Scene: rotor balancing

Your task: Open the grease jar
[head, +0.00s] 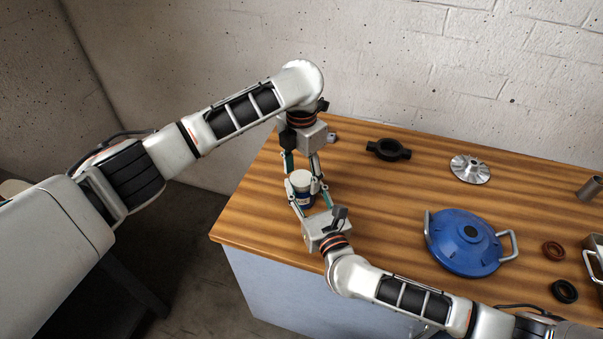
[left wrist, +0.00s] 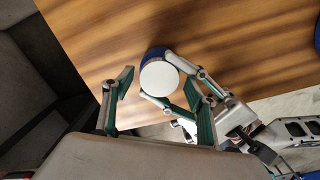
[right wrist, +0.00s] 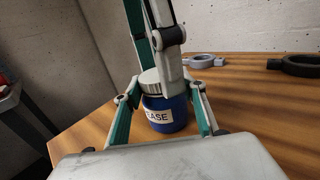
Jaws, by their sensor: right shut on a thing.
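The grease jar (head: 305,200) is a small blue jar with a label and a white lid (head: 300,178), upright near the table's left end. In the right wrist view its blue body (right wrist: 167,108) shows part of the word "GREASE". My right gripper (right wrist: 163,98) is shut on the jar body from the front. My left gripper (head: 302,170) points down from above, its fingers apart around the lid. In the left wrist view a gap shows between the left finger and the lid (left wrist: 160,79). The lid sits on the jar.
The wall stands close behind.

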